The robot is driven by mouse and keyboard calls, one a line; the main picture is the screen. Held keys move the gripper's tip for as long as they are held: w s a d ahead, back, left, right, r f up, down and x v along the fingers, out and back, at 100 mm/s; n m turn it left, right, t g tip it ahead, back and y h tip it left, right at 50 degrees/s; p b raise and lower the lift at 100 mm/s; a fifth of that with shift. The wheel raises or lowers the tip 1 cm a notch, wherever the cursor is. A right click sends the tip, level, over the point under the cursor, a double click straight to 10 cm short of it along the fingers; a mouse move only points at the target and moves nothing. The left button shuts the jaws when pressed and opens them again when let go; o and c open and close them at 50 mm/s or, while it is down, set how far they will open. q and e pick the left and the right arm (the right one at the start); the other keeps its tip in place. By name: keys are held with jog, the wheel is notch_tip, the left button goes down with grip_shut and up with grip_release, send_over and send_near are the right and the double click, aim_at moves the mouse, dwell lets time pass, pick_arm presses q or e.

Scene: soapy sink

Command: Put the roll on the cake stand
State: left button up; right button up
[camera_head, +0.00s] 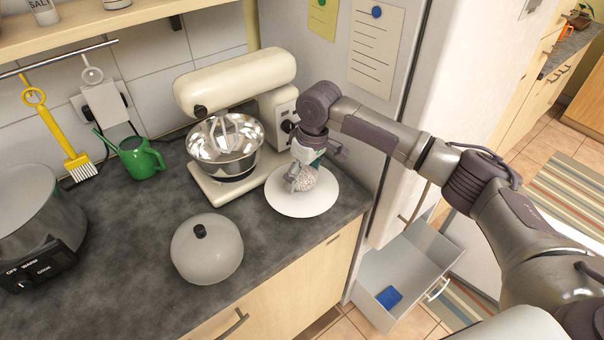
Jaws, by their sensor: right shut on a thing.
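The cake stand (302,204) is a round white plate on the dark counter, in front of the stand mixer. My right gripper (300,184) points down over the plate and is shut on the roll (306,179), a small pale, speckled thing. The roll is over the middle of the plate. I cannot tell whether its underside touches the plate, and the fingers hide part of it. My left gripper is not in view.
The cream stand mixer (235,82) with its steel bowl (225,147) stands close behind the plate. A grey domed lid (207,249) lies to the left front. A green watering can (139,158) and a cooker (38,215) are farther left. An open drawer (410,272) is below right.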

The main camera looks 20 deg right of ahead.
aim_at(311, 175)
jog(key=shift+f, duration=0.3)
jog(key=o, duration=1)
jog(key=shift+c, duration=0.2)
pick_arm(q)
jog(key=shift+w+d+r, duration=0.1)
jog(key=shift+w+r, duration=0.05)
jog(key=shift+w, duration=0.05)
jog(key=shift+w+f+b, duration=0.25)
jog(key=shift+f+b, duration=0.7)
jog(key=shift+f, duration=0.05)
pick_arm(e)
jog(key=r, duration=0.4)
jog(key=d+r, duration=0.1)
jog(key=r, duration=0.3)
jog(key=s+r, duration=0.1)
jog(key=r, duration=0.3)
jog(key=shift+d+r, duration=0.1)
jog(key=shift+d, duration=0.25)
